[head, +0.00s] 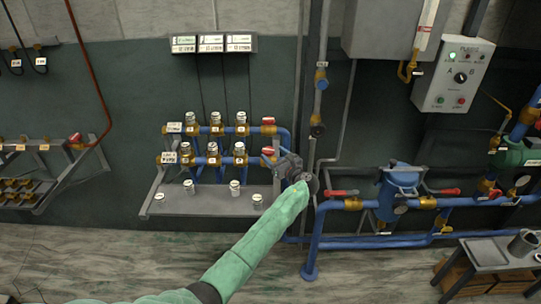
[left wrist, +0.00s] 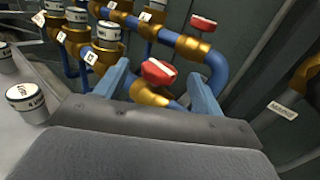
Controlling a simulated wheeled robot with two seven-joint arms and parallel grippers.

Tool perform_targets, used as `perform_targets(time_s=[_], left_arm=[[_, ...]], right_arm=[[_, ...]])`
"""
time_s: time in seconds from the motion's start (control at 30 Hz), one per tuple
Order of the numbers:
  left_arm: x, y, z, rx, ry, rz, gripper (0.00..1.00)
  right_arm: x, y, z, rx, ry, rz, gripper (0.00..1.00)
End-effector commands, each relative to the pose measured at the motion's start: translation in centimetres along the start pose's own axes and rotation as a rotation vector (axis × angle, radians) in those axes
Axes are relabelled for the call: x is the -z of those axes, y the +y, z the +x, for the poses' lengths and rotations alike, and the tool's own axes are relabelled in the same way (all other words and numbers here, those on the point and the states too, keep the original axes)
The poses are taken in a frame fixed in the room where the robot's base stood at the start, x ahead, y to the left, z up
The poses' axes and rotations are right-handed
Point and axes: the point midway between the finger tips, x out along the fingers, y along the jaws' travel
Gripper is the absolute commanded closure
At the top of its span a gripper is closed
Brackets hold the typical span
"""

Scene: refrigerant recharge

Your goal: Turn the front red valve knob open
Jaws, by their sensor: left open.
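The front red valve knob (left wrist: 158,72) sits on a brass valve at the end of the lower blue pipe. In the left wrist view it appears between the two blue-grey fingers of my left gripper (left wrist: 161,88), with space visible on both sides. In the head view the front knob (head: 267,150) is just up and left of my left gripper (head: 277,163), which is open. Contact between fingers and knob cannot be made out. A second red knob (left wrist: 203,23) is on the pipe behind; in the head view it is higher up (head: 268,121). My right gripper is out of view.
Brass fittings with white-capped cylinders (head: 214,124) stand in two rows left of the knobs. A grey shelf (head: 210,205) below holds several loose caps. A vertical grey pipe (head: 319,90) rises close to the right. A blue filter housing (head: 400,180) stands farther right.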

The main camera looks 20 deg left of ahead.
Motion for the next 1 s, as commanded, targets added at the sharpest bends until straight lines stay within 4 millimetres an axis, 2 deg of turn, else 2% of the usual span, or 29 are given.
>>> perform_targets(time_s=[0.2, 0.47, 0.63, 0.67, 0.73, 1.0], left_arm=[[0.2, 1.0, -0.7, 0.153, -0.001, 0.005, 0.32], [1.1, 1.7, -2.1, 0.255, 0.023, 0.021, 0.32], [1.0, 1.5, -1.4, 0.264, 0.025, 0.024, 0.32], [1.0, 1.4, -1.1, 0.263, 0.025, 0.025, 0.32], [1.0, 1.2, -0.2, 0.262, 0.025, 0.025, 0.32], [1.1, 0.2, 3.5, 0.262, 0.025, 0.025, 0.32]], right_arm=[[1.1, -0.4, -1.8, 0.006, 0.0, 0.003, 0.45], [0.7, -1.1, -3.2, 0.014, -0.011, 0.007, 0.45], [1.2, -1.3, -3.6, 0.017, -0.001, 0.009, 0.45], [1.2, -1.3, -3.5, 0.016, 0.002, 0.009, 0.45], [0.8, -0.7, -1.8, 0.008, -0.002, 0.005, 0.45], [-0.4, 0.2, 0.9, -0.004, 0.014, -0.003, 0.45]])
